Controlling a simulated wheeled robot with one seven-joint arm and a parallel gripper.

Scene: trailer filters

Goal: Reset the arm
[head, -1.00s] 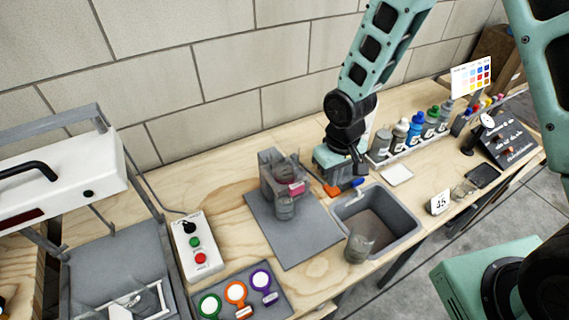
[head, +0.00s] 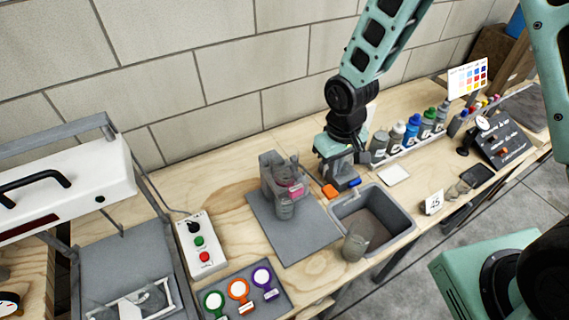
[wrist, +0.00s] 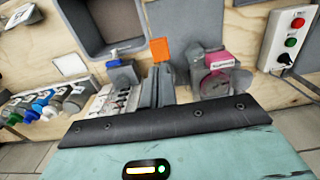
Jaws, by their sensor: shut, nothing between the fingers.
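My arm reaches down from the top of the head view to the back of the bench. My gripper (head: 344,178) is a teal and dark body behind the sink. In the wrist view its grey fingers (wrist: 158,78) are together, with nothing between them. They point toward a small orange item (wrist: 160,50), which also shows on the bench in the head view (head: 329,191). The gripper seems apart from this item, though the exact gap is hard to tell.
A grey stand with a pink-banded clear container (head: 285,195) is left of my gripper. Several bottles (head: 413,128) stand to its right. A button box (head: 199,246) is farther left.

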